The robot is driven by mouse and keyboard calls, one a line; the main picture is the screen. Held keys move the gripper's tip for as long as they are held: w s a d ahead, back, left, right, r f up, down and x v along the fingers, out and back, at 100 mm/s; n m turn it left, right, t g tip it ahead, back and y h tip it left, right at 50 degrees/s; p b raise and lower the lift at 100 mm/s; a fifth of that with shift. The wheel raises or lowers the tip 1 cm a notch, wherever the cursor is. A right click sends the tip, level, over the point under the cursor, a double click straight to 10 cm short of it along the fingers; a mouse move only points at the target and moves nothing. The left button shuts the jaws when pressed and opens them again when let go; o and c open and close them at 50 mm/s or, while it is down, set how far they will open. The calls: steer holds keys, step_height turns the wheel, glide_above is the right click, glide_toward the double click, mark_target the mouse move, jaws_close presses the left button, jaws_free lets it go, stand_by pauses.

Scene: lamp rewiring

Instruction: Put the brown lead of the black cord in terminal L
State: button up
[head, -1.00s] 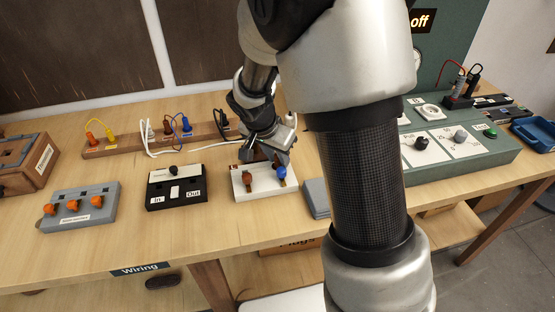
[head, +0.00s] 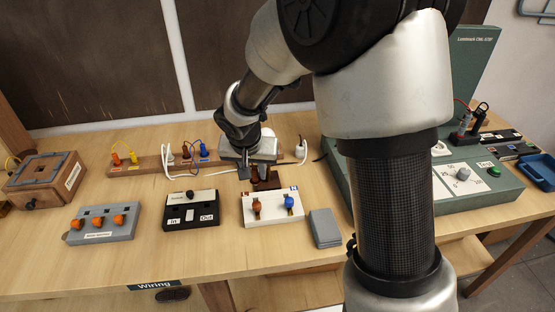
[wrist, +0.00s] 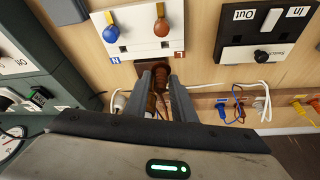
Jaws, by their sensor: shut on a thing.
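The white terminal block (head: 272,216) lies on the table with a brown knob (head: 257,209) on the left and a blue knob (head: 289,202) on the right. In the wrist view the block (wrist: 132,38) is turned round: red-marked terminal L (wrist: 179,55) is below the brown knob and blue-marked N below the blue one. My gripper (head: 254,174) is just behind the block. In the wrist view my gripper (wrist: 161,84) is shut on a brown piece, apparently the brown lead (wrist: 159,78), in line with L's edge. Whether its tip is inside L is unclear. The black cord is largely hidden.
A black In/Out box (head: 191,211) and a grey block with orange knobs (head: 103,224) stand left. A grey slab (head: 325,229) lies right of the terminal block. A wooden rack (head: 140,166) with plugs and loose white cable is behind. The table front is clear.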

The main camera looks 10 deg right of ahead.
mark_target(254, 182)
steer(key=shift+a+f, duration=0.2)
steer(key=shift+f+b, duration=1.6)
steer(key=shift+f, duration=0.8)
steer(key=shift+f+b, duration=0.65)
steer(key=shift+b, duration=0.25)
steer(key=shift+f+b, duration=0.55)
steer(key=shift+b, duration=0.45)
steer(key=o, duration=1.1)
steer(key=p+v, duration=0.2)
steer(key=v, duration=1.5)
steer(key=s+d+r+n+p, duration=0.1)
steer(key=s+d+r+p, duration=0.4)
steer(key=s, duration=0.4)
steer(key=s+d+r+n+t+y+p, duration=0.1)
steer(key=s+d+r+n+p, duration=0.1)
steer(key=s+d+r+p, duration=0.3)
steer(key=s+d+r, duration=0.2)
steer(key=s+r, duration=0.2)
steer(key=r, duration=0.1)
steer(key=shift+s+r, duration=0.2)
steer(key=shift+s, duration=0.05)
